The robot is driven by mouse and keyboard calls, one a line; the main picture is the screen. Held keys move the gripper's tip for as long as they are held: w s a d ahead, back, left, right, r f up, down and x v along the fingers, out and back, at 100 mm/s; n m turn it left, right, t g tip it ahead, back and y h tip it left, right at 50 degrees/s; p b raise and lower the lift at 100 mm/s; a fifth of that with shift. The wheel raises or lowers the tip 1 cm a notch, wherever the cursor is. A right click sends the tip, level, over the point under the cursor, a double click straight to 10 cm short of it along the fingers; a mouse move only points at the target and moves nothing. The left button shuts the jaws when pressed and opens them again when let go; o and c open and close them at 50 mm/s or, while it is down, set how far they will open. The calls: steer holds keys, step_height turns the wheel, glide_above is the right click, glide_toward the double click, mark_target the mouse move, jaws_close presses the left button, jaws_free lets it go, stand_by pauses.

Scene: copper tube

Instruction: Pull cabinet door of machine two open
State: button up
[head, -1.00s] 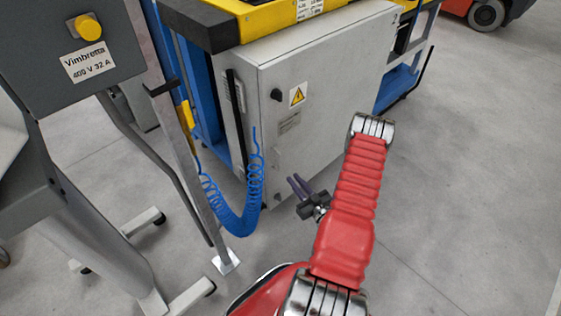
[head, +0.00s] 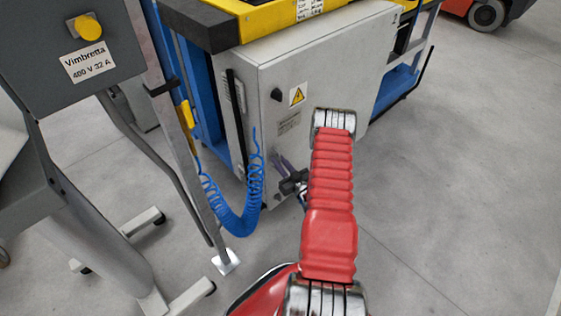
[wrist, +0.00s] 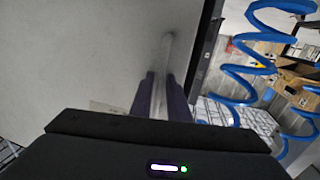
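The cabinet door (head: 330,90) is a light grey panel with a yellow warning label (head: 297,96) and a black knob (head: 276,94), on the machine with the yellow top. It looks closed in the head view. My gripper (head: 279,163) is in front of the door's lower left part, partly hidden behind my red arm. In the wrist view, the two dark fingers of my gripper (wrist: 160,85) stand apart on either side of a pale upright bar (wrist: 167,50) on the door, which looks like a handle. Whether they touch it is unclear.
A coiled blue hose (head: 232,222) hangs just left of the door and also shows in the wrist view (wrist: 240,85). A grey stand with a yellow knob (head: 88,27) is at the left. The floor to the right is clear; a red vehicle (head: 468,10) is far back.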

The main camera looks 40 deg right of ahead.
steer(key=shift+c, duration=0.5)
jaws_close()
stand_by(0.8)
